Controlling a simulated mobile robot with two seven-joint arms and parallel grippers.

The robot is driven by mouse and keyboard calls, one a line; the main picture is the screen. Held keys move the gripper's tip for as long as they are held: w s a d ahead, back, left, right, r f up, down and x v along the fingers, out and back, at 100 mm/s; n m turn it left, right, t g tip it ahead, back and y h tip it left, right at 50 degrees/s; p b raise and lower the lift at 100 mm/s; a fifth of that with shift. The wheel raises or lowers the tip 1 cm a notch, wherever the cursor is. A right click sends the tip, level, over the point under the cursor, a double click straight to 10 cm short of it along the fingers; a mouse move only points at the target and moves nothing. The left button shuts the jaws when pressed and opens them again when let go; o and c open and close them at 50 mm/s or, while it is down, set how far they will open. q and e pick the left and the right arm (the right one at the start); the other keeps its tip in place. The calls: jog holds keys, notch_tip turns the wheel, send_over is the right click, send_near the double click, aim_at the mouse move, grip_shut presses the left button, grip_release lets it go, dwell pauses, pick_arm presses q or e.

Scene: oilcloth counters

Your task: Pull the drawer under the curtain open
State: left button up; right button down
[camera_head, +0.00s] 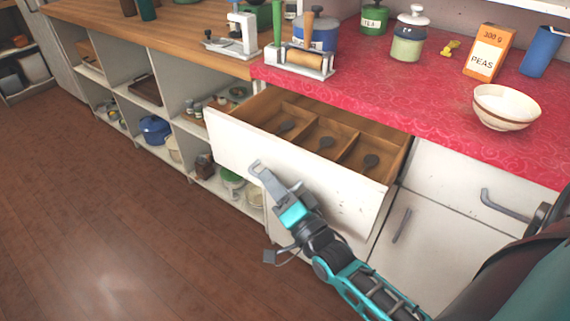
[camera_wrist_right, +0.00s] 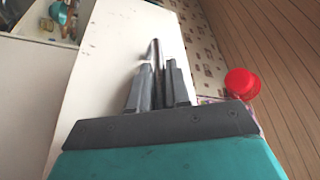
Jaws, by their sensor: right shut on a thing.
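The white-fronted wooden drawer (camera_head: 325,178) stands pulled well out from under the red-topped counter. Its inside is split into compartments, each with a dark utensil lying in it. My right gripper (camera_head: 260,172) is at the drawer's front face, towards its left half. In the right wrist view, its two dark fingers (camera_wrist_right: 161,84) are shut around the drawer's bar handle (camera_wrist_right: 155,50), which stands off the white front (camera_wrist_right: 105,75). The handle is mostly hidden in the head view. My left gripper is not in view.
The red counter (camera_head: 420,105) holds a bowl (camera_head: 506,107), a PEAS box (camera_head: 488,53) and jars. A closed cabinet (camera_head: 400,235) is right of the drawer. Open shelves (camera_head: 150,110) with pots run left. The wood floor (camera_head: 90,220) in front is clear.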

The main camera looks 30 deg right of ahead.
jog(key=s+a+p, duration=0.1)
jog(key=s+a, duration=0.1)
jog(key=a, duration=0.4)
jog(key=shift+s, duration=0.25)
jog(key=c, duration=1.4)
grip_release()
jog(key=shift+c, duration=0.2)
jog(key=shift+s, duration=0.1)
jog(key=a+v, duration=0.1)
jog(key=v, duration=1.1)
jog(key=shift+s+d, duration=0.4)
jog(key=shift+d, duration=0.15)
jog(key=shift+f, duration=0.1)
